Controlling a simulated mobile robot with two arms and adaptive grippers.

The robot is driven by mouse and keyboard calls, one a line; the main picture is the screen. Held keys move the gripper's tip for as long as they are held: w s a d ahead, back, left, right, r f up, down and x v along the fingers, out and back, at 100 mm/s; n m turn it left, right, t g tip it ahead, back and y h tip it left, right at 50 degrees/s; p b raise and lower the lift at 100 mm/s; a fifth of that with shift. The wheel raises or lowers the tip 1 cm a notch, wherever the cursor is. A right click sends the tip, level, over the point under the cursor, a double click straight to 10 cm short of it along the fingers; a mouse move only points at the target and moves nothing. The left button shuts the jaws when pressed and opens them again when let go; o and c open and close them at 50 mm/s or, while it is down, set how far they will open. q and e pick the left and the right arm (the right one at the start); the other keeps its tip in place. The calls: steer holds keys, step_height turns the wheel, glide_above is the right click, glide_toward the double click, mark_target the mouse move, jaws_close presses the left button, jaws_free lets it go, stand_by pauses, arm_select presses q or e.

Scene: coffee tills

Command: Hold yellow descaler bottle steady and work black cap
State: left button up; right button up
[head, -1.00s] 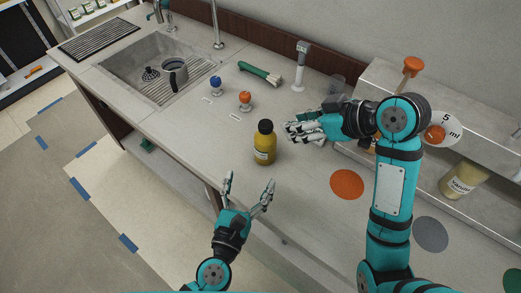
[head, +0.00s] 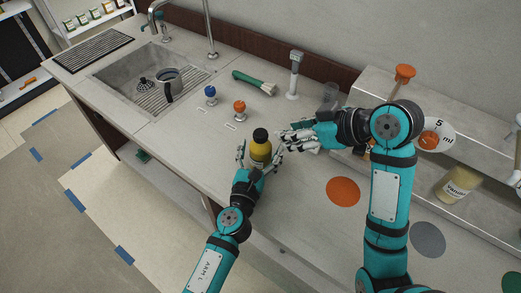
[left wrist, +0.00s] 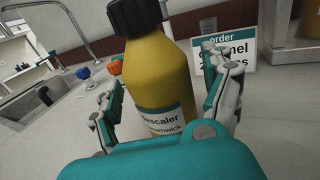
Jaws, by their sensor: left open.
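The yellow descaler bottle (head: 260,152) stands upright on the counter with its black cap (head: 260,135) on. My left gripper (head: 259,158) is open, with its fingers on either side of the bottle. In the left wrist view the bottle (left wrist: 157,78) fills the middle, its black cap (left wrist: 136,14) cut by the top edge. Gaps show between the fingers and the bottle there. My right gripper (head: 288,138) is just right of the bottle at about cap height, pointing left. Its fingers are too small and overlapped to tell whether they are open.
Blue (head: 210,94) and orange (head: 239,107) knobs stand behind the bottle, with a green-handled brush (head: 254,83) farther back. The sink (head: 125,70) is at the left. An order card (left wrist: 222,55) stands behind the bottle. An orange disc (head: 343,191) marks the counter at right.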

arm_select(q)
steer(key=c, duration=1.7)
